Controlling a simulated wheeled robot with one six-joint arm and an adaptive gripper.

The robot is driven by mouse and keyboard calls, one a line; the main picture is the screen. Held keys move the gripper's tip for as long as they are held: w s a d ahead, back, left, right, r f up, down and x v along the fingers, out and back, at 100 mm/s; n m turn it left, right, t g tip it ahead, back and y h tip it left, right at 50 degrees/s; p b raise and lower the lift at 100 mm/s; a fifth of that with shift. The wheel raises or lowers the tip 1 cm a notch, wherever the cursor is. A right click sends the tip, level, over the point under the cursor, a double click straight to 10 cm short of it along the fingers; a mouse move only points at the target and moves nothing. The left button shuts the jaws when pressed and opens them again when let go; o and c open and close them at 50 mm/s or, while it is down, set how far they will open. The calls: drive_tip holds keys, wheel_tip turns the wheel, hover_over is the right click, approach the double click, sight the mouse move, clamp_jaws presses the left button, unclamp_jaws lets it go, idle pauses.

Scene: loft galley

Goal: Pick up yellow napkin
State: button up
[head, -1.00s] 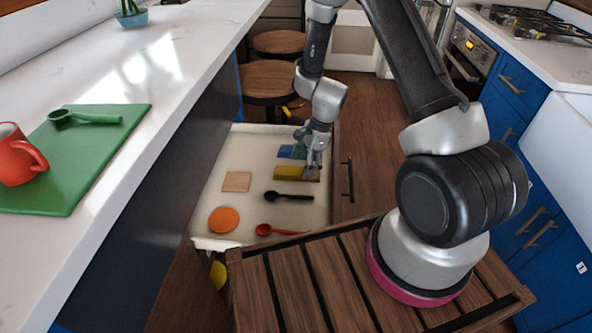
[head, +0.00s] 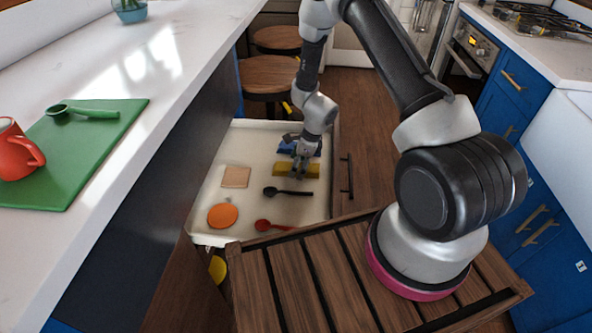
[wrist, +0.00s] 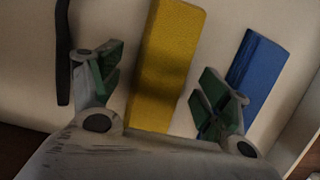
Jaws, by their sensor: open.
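The yellow napkin (head: 282,169) is a folded strip lying flat in a pale open drawer. In the wrist view the yellow napkin (wrist: 170,50) runs lengthwise between my fingers. My gripper (head: 300,168) points down over the middle of the napkin in the head view and covers part of it. In the wrist view my gripper (wrist: 162,82) is open, one finger on each side of the strip, with nothing held. I cannot tell how high the fingertips are above the drawer floor.
In the drawer (head: 208,190), a blue napkin (wrist: 257,75) lies beside my right finger and a black spoon (head: 289,191) on the other side. A wooden square (head: 236,177), orange disc (head: 222,215) and red spoon (head: 272,226) lie nearer. A counter (head: 170,75) borders the left.

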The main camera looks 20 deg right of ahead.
drive_tip(key=shift+f, duration=0.1)
drive_tip(key=shift+c, duration=0.2)
drive_tip(key=c, duration=1)
drive_tip(key=shift+c, duration=0.2)
